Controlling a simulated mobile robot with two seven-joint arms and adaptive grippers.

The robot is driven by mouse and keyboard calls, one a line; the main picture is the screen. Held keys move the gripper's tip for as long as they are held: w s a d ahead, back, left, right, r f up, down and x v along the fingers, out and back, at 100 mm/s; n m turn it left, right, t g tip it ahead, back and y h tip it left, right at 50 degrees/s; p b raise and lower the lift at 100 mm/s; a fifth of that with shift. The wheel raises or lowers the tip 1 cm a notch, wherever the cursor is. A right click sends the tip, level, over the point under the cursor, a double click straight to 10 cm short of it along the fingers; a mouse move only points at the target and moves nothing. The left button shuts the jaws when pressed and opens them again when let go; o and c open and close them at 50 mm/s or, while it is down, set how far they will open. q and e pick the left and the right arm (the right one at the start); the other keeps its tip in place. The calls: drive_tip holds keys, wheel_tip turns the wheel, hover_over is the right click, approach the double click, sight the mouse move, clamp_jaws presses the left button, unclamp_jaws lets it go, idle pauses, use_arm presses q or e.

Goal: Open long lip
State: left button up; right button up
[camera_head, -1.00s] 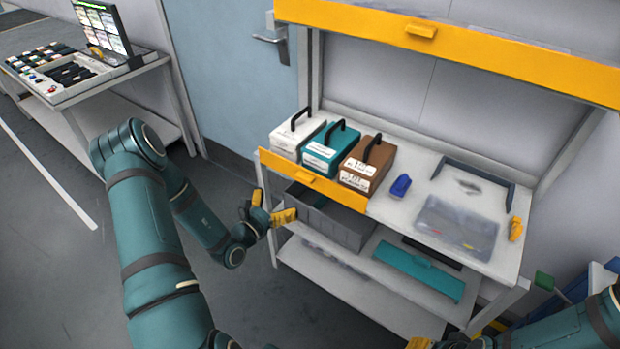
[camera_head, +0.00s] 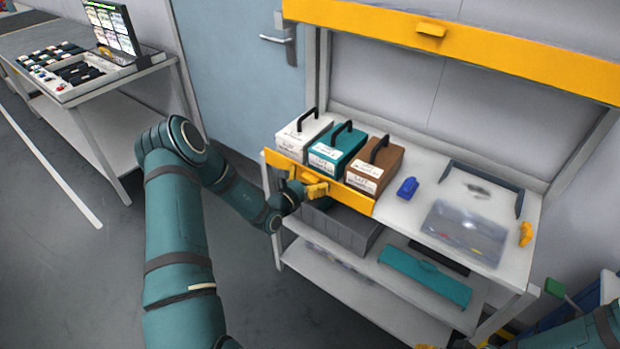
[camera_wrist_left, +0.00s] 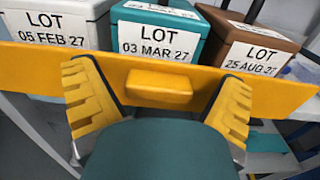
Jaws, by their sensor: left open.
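A yellow lip (camera_head: 358,202) runs along the shelf's front edge before three boxes. It also spans the left wrist view (camera_wrist_left: 282,97), upright, with a yellow block handle (camera_wrist_left: 159,89) at its middle. My left gripper (camera_head: 306,189) is at this lip. In the left wrist view my open yellow fingers (camera_wrist_left: 160,105) stand to the left and right of the handle, with gaps on both sides. A second, longer yellow panel (camera_head: 520,66) with its own handle (camera_head: 431,29) is higher up.
White (camera_head: 303,135), teal (camera_head: 338,148) and brown (camera_head: 374,167) boxes stand behind the lip. A blue object (camera_head: 407,187) and a clear pouch (camera_head: 465,230) lie on the shelf. A grey bin (camera_head: 345,229) and a teal panel (camera_head: 425,276) are below.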

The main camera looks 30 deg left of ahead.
use_arm(q)
drive_tip(key=c, duration=1.3)
wheel_tip(320, 180, down, 7)
drive_tip(key=b, duration=0.3)
drive_tip(key=shift+r, duration=0.15)
drive_tip(key=shift+c, duration=0.2)
drive_tip(key=o, duration=1.3)
drive_tip(key=shift+r, duration=0.1)
drive_tip(key=shift+o, duration=0.2)
drive_tip(key=shift+s, duration=0.1)
